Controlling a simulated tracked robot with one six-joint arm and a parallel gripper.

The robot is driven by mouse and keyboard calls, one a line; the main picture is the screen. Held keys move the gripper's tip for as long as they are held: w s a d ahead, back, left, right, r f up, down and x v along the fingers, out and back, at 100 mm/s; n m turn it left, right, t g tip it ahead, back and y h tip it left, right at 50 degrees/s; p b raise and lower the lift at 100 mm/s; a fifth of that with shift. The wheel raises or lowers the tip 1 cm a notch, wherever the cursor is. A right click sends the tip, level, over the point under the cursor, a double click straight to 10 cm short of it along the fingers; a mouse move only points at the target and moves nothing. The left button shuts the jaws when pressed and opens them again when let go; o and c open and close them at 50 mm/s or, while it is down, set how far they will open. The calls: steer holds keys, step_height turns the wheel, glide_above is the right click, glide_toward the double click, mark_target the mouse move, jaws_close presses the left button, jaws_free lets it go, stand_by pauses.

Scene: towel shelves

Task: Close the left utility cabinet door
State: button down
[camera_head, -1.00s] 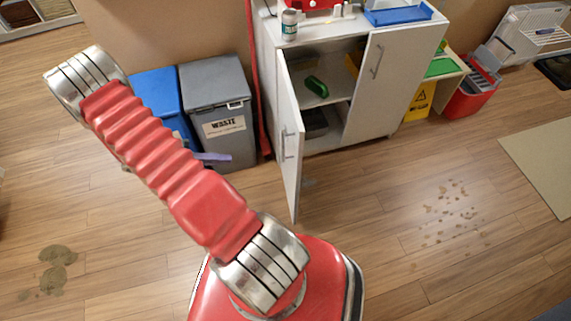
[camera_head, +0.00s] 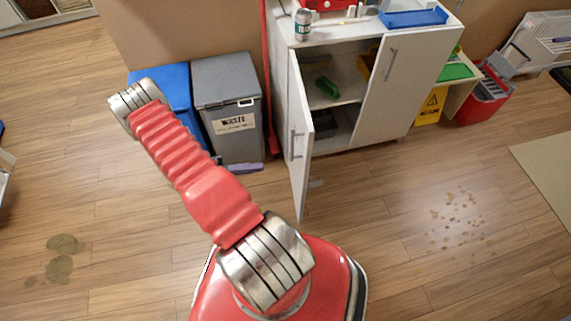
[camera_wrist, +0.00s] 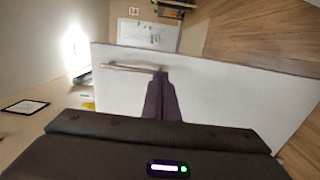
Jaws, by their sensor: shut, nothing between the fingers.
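The left utility cabinet door (camera_head: 299,140) is white and stands wide open, swung out toward me from the cabinet (camera_head: 380,100). Its bar handle (camera_head: 296,145) is on the face turned to the left. In the wrist view the white door panel (camera_wrist: 230,90) fills the middle, with the handle (camera_wrist: 128,67) left of centre. My gripper (camera_wrist: 161,76) is shut and empty, its dark purple tips overlapping the handle's right end in the picture; I cannot tell whether they touch. In the head view, a purple tip of my gripper (camera_head: 252,166) shows left of the door; my arm hides the rest.
A grey waste bin (camera_head: 227,100) and a blue bin (camera_head: 165,85) stand left of the cabinet. The right cabinet door (camera_head: 400,85) is closed. A green object (camera_head: 327,87) lies on the inner shelf. Floor in front is open, with stains and scattered crumbs.

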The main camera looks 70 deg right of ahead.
mark_target(304, 162)
steer(key=x, duration=1.4)
steer(key=shift+a, duration=0.1)
